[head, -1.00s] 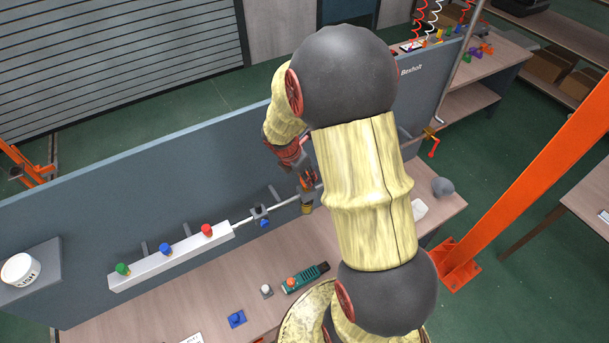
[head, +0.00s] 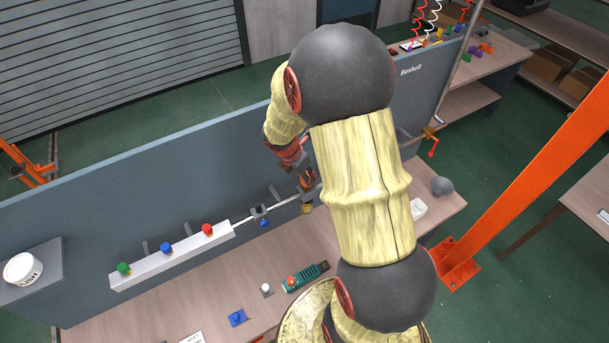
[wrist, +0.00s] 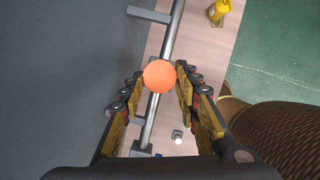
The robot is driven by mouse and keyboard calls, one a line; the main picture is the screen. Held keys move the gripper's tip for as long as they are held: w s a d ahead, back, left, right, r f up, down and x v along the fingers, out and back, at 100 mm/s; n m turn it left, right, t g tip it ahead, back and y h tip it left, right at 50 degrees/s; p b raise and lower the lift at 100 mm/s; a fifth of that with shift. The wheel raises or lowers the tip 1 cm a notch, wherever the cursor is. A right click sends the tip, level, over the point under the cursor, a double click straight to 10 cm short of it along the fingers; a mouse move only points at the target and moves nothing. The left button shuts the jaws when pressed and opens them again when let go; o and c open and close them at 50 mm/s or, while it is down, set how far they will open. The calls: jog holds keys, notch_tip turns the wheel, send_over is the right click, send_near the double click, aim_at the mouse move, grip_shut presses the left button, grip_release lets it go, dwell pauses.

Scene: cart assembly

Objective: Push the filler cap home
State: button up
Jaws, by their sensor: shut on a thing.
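An orange round piece, which I take to be the filler cap (wrist: 159,76), sits between the fingertips of my gripper (wrist: 161,78) in the wrist view. The fingers are shut on its two sides. It appears over a grey pipe (wrist: 172,42) that runs along the panel. Its underside is hidden, so I cannot tell whether it is seated or how deep. In the head view my gripper (head: 308,183) is at the pipe (head: 282,204), partly hidden by my arm, and the cap cannot be made out.
The grey-blue panel (head: 130,190) stands close beside the gripper. A yellow bottle (wrist: 217,12) stands on the bench. A white rail (head: 172,258) with green, blue and red knobs is at left. A green tool (head: 306,276) and a blue piece (head: 237,317) lie on the bench.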

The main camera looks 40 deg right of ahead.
jog(key=shift+f, duration=0.1)
jog(key=shift+f+b, duration=0.35)
jog(key=shift+f+b, duration=0.5)
jog(key=shift+f, duration=0.3)
jog(key=o, duration=1.2)
jog(key=shift+c, duration=0.2)
jog(key=shift+o, duration=0.4)
jog(key=v, duration=1.2)
